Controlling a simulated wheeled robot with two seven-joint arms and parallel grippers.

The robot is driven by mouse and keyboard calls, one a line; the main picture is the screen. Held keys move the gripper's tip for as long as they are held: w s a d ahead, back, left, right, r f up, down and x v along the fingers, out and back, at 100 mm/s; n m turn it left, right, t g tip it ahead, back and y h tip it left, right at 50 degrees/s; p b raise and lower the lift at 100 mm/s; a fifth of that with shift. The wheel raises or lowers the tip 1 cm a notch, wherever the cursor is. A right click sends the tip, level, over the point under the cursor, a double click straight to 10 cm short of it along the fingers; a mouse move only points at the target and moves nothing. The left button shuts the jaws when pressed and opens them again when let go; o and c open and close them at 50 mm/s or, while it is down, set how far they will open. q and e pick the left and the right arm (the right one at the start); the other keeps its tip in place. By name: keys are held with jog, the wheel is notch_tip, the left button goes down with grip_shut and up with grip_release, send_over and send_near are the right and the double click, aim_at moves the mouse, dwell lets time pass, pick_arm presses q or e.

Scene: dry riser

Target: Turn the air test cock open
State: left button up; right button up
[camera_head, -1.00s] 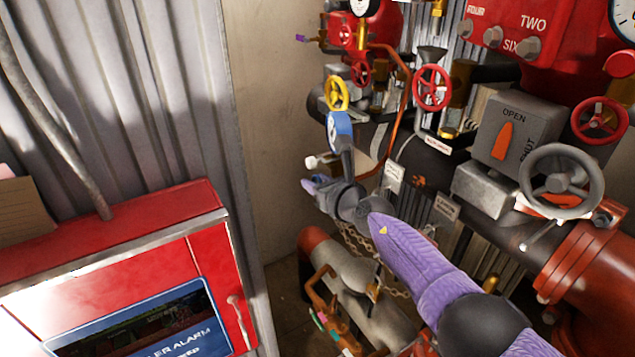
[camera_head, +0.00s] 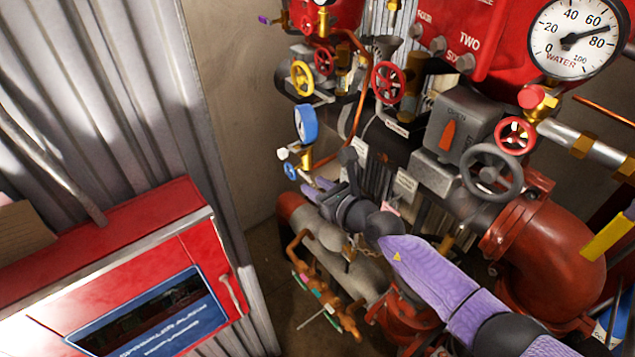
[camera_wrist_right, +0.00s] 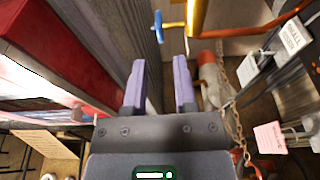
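My right gripper (camera_head: 318,188) reaches in from the lower right with two purple fingers. In the right wrist view its fingers (camera_wrist_right: 160,82) stand apart with nothing between them, so it is open. A small blue handle (camera_head: 290,171) sits on brass fittings below a blue-rimmed gauge (camera_head: 306,123), just up and left of the fingertips. In the wrist view the blue handle (camera_wrist_right: 158,26) lies beyond the fingertips, not touched, beside a brass body (camera_wrist_right: 197,16). No readable label shows which fitting is the air test cock. My left gripper is not in view.
A red alarm cabinet (camera_head: 190,255) stands at the left. Yellow (camera_head: 302,78), red (camera_head: 389,82) and grey (camera_head: 491,172) handwheels crowd the pipework. A grey box with an orange pointer (camera_head: 447,135), a chain (camera_wrist_right: 234,125) and hanging tags (camera_head: 405,185) are close to my right arm.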

aim_at(295, 173)
jog(key=w+a+m+b, duration=0.1)
jog(key=m+b, duration=0.5)
jog(key=m, duration=0.6)
jog(key=w+a+f+m+t+y+b, duration=0.1)
jog(key=w+a+m+b, duration=0.1)
jog(key=m+b, duration=0.5)
jog(key=w+a+m+t+b, duration=0.1)
jog(key=m+b, duration=0.6)
jog(key=m, duration=1)
jog(key=shift+w+a+f+y, duration=0.2)
jog(key=shift+w+a, duration=0.1)
jog(key=shift+w, duration=0.4)
jog(key=shift+w+a+f+y, duration=0.15)
jog(key=shift+w+a, duration=0.1)
jog(key=shift+w, duration=0.45)
jog(key=shift+w+a+r, duration=0.1)
jog(key=shift+w+a, duration=0.2)
jog(key=shift+w, duration=0.15)
